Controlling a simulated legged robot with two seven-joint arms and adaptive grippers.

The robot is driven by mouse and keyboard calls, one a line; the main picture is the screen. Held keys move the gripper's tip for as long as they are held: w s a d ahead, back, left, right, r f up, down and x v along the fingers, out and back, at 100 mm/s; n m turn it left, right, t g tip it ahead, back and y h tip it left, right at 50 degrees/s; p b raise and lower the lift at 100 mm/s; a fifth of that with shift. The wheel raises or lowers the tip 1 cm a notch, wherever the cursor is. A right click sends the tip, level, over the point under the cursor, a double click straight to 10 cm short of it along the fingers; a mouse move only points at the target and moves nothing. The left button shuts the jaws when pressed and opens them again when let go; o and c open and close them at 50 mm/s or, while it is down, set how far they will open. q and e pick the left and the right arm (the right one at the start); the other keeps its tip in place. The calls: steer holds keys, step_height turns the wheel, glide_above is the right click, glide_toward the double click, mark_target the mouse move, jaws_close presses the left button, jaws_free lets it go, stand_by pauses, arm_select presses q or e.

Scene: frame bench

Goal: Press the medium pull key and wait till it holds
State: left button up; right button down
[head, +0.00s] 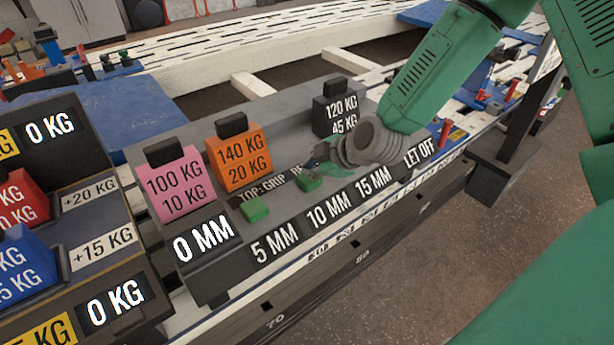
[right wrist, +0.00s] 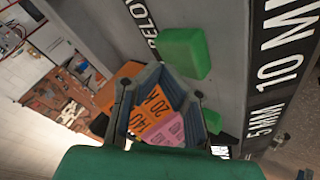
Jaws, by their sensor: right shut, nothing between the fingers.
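The sloping grey panel (head: 285,110) carries a row of green keys beside the labels 5 MM, 10 MM and 15 MM. The 10 MM key (head: 309,181), the middle one, stands just below my right gripper (head: 322,154) in the head view. The 5 MM key (head: 256,210) is to its left; the 15 MM key is hidden by my gripper. The right wrist view shows the 10 MM key (right wrist: 183,52) and 5 MM key (right wrist: 212,121) beside the shut fingers (right wrist: 160,90). I cannot tell whether the fingers touch a key. The display (head: 203,241) reads 0 MM. My left gripper is out of view.
A pink block (head: 176,186), an orange block (head: 239,158) and a black block (head: 341,112) stand along the panel's back. A LET OFF label (head: 419,155) is at its right end. Another panel with 0 KG displays (head: 112,303) stands at left.

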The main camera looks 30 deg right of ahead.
steer(key=shift+d+f, duration=0.1)
steer(key=shift+f, duration=0.05)
steer(key=shift+f, duration=0.15)
steer(key=shift+f+b, duration=0.25)
steer(key=shift+b, duration=0.05)
stand_by(0.3)
steer(key=shift+r+p, duration=1.05)
steer(key=shift+p, duration=0.05)
step_height(320, 180, up, 6)
steer(key=p, duration=0.6)
steer(key=shift+r, duration=0.1)
